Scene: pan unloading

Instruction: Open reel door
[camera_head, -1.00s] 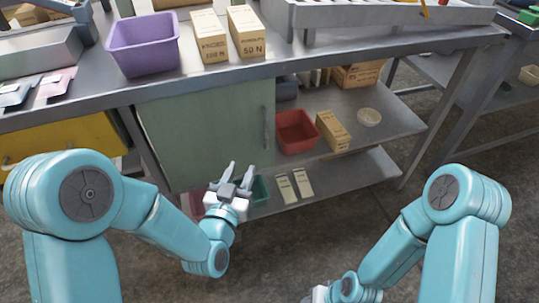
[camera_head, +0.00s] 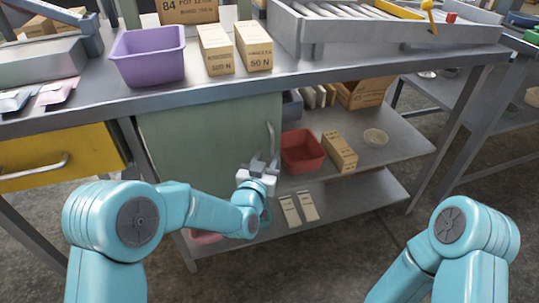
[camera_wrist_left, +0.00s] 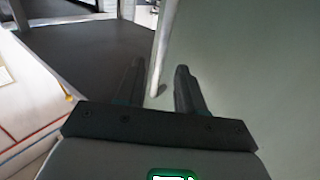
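The pale green cabinet door (camera_head: 200,140) under the workbench looks shut. Its upright grey bar handle (camera_head: 271,138) is near the door's right edge. My left gripper (camera_head: 265,160) is at the handle's lower end with its fingers pointing toward the door. In the left wrist view, my left gripper's fingers (camera_wrist_left: 160,68) are apart, and the light handle bar (camera_wrist_left: 165,45) shows between them against the green door (camera_wrist_left: 240,60). I cannot tell whether either finger touches it. My right arm shows at lower right in the head view, but its gripper is outside the frame.
A yellow drawer (camera_head: 60,155) is at left. The benchtop holds a purple bin (camera_head: 147,70) and cartons. Floor is clear in front.

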